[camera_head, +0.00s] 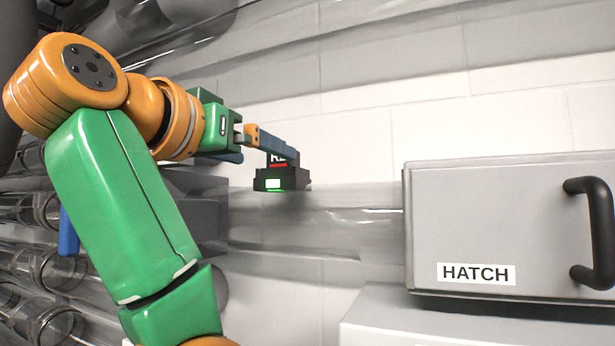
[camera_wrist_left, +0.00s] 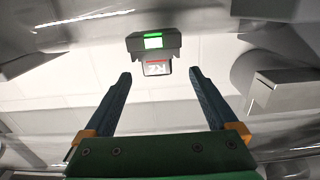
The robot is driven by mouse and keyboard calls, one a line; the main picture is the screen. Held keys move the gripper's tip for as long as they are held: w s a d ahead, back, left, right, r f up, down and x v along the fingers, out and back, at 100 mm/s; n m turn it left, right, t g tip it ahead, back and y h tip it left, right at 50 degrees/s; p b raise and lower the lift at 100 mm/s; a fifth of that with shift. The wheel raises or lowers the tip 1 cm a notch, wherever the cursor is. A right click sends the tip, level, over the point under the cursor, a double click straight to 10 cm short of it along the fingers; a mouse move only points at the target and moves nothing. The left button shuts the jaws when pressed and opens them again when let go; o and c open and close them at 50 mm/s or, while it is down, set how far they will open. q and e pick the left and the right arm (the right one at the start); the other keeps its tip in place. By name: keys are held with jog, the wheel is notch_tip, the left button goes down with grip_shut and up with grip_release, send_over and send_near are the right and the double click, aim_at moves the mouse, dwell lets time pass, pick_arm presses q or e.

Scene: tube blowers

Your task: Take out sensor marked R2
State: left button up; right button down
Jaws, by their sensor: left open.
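The sensor marked R2 (camera_head: 281,179) is a dark block with a lit green and white patch and a red stripe, mounted on a clear horizontal tube. Its label is partly covered by my gripper in the head view. In the left wrist view the sensor (camera_wrist_left: 154,47) is ahead of the fingertips, with the R2 label upside down. My left gripper (camera_head: 284,150) is open at the sensor's label end. In the wrist view its two blue fingers (camera_wrist_left: 160,76) stand on either side of the label, with gaps on both sides and nothing between them held.
A grey box marked HATCH (camera_head: 480,225) with a black handle (camera_head: 590,233) stands to the right. Clear tubes (camera_head: 40,270) run at the left behind my arm. The white wall (camera_head: 360,90) behind is bare. A grey block (camera_wrist_left: 285,90) lies right in the wrist view.

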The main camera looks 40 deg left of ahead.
aim_at(276, 168)
pick_arm(q)
jog(key=w+p, duration=0.1)
jog(key=w+r+p, duration=0.1)
jog(key=w, duration=0.1)
jog(key=w+a+p, duration=0.1)
jog(key=w+p, duration=0.1)
jog(key=shift+r, duration=0.2)
jog(key=shift+w+a+f, duration=0.1)
jog(key=shift+w+f, duration=0.05)
jog(key=shift+w, duration=0.2)
jog(key=shift+c, duration=0.8)
jog(key=shift+s, duration=0.35)
jog(key=c, duration=0.7)
grip_shut()
pick_arm(e)
jog(key=r, duration=0.4)
jog(key=shift+s+d, duration=0.15)
jog(key=shift+s, duration=0.15)
